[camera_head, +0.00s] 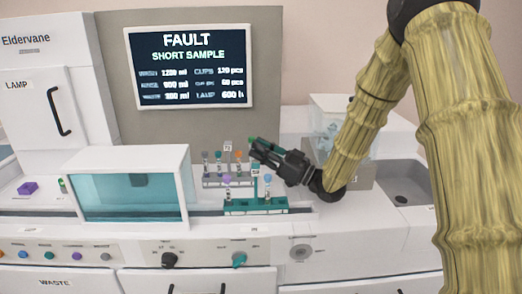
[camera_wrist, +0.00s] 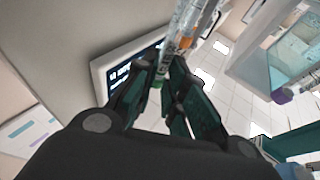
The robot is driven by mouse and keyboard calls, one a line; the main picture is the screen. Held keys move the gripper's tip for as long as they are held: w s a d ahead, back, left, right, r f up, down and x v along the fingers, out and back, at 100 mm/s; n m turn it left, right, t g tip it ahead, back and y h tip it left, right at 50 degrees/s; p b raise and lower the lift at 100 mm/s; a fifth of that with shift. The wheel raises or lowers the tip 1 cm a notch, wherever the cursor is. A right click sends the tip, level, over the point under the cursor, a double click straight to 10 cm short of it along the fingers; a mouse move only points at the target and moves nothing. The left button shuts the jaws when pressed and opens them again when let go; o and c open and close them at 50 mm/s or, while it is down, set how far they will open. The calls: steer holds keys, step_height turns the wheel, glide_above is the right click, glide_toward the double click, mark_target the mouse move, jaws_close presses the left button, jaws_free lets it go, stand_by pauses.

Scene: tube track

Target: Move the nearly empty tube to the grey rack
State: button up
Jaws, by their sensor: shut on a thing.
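My gripper (camera_head: 256,150) is above the back right of the racks, at the orange-capped tube's upper right. In the wrist view its fingers (camera_wrist: 160,82) are shut on a tube with a green cap (camera_wrist: 158,80); most of this tube is hard to make out, and its fill cannot be told. The grey rack (camera_head: 213,184) stands behind the green rack and holds several tubes, one with an orange cap (camera_head: 239,154). The green rack (camera_head: 240,208) holds a purple-capped tube (camera_head: 227,181) and a blue-capped tube (camera_head: 267,180).
A glass-fronted box (camera_head: 130,190) stands left of the racks. A screen (camera_head: 190,66) on the back panel reads FAULT, SHORT SAMPLE. A clear-topped container (camera_head: 335,115) and a sink (camera_head: 403,185) are at the right.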

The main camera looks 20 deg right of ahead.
steer(key=shift+f+b, duration=0.35)
steer(key=shift+f, duration=0.3)
stand_by(0.9)
steer(key=shift+r, duration=0.25)
steer(key=shift+r+p, duration=0.55)
steer(key=shift+f+b, duration=0.3)
steer(key=shift+f, duration=0.35)
stand_by(1.4)
steer(key=shift+r+p, duration=0.4)
steer(key=shift+r, duration=0.25)
steer(key=o, duration=0.8)
steer(key=shift+o, duration=0.2)
steer(key=shift+r, duration=0.1)
